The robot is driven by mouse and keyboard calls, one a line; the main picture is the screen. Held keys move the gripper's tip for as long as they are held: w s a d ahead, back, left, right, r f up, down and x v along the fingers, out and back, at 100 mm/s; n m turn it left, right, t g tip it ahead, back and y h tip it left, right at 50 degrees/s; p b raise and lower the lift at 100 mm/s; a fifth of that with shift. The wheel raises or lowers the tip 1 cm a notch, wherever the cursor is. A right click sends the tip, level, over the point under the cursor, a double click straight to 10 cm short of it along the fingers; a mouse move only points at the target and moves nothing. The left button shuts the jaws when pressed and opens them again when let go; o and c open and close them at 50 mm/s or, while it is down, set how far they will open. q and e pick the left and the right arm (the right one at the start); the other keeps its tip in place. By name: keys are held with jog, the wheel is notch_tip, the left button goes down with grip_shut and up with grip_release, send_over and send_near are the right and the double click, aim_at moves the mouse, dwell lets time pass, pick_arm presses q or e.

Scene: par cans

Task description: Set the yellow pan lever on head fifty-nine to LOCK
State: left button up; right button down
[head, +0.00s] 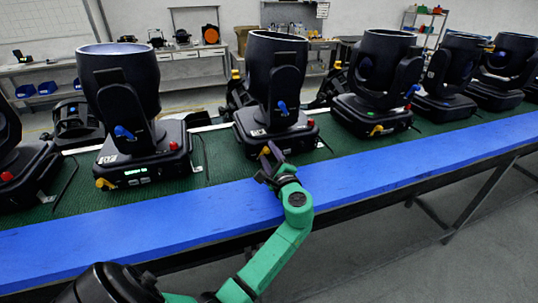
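Several black moving heads stand in a row on a green mat. My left gripper (270,158) is at the front of the base of the middle head (275,85), at the base's front left corner. A small yellow lever (265,151) shows right at the fingertips; I cannot tell if they touch it. The fingers are small and partly overlap, so their opening is unclear. The head to the left (122,95) has a lit green display and a yellow lever (103,183). The head to the right (378,75) has a yellow lever (376,130). Head numbers and lock marks are unreadable. My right gripper is out of view.
A blue strip (150,215) runs along the bench's front edge, mostly clear. Blue levers (283,108) and red knobs (310,123) stick out from the heads. Cables lie between the bases. Workbenches (185,55) stand along the back wall.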

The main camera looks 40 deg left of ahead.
pick_arm(q)
jog(key=shift+s+d+f, duration=0.1)
jog(key=shift+s+d, duration=0.15)
jog(key=shift+d, duration=0.1)
jog(key=b+v, duration=0.3)
jog(key=v, duration=0.9)
jog(key=shift+s+d, duration=0.2)
jog(key=shift+d, duration=0.15)
jog(key=shift+s+d, duration=0.3)
jog(key=shift+d, duration=0.1)
